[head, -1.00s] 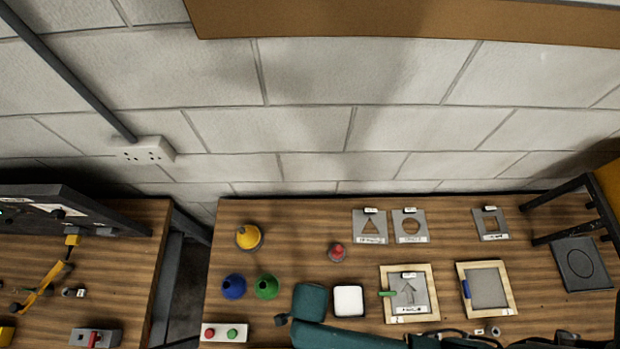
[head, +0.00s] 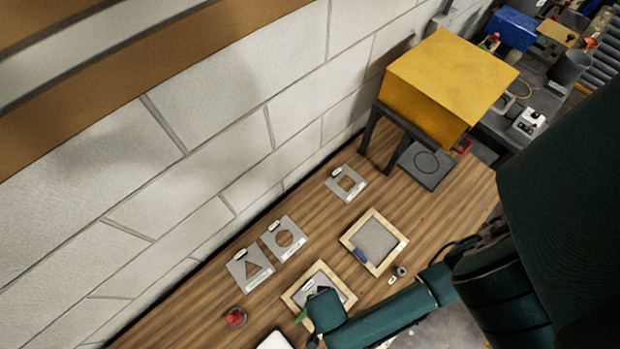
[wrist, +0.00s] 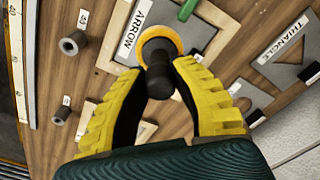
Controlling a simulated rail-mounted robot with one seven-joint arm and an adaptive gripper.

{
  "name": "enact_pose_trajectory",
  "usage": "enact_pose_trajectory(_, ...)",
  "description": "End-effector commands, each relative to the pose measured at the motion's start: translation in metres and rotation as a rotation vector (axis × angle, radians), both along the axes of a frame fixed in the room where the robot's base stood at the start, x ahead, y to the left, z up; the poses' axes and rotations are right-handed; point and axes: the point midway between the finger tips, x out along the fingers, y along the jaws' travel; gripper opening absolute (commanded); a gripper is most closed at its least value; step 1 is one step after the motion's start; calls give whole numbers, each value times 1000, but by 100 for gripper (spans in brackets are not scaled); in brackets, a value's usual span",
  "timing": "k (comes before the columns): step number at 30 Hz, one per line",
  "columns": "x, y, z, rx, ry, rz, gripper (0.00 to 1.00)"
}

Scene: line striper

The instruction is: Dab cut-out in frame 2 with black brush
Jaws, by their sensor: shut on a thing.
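In the wrist view my gripper (wrist: 158,70) is shut on a brush with a round black knob (wrist: 158,82) and an orange-yellow rim (wrist: 176,38). The brush is over the grey ARROW stencil (wrist: 200,36) and hides most of its cut-out; contact cannot be told. In the head view the stencil (head: 309,286) lies in a wooden frame (head: 341,277) with a green clip (head: 300,318), and my teal hand covers the near part. A dark patch shows at the cut-out; paint or shadow cannot be told. Another wooden frame (head: 391,226) has a grey inside and a blue clip (head: 361,255).
A triangle stencil (head: 249,268), a circle stencil (head: 284,238) and a square stencil (head: 345,184) lie near the wall. A red knob (head: 235,317) and a white pad (head: 275,341) are lower left. A yellow box (head: 450,80) on a black stand rises at the right end.

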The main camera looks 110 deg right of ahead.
Motion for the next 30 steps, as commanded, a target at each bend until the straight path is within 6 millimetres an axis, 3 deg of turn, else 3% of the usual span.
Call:
enact_pose_trajectory(17, -5, 2, -42, -4, 1, 19, 0)
enact_pose_trajectory(30, -5, 2, -42, -4, 1, 19, 0)
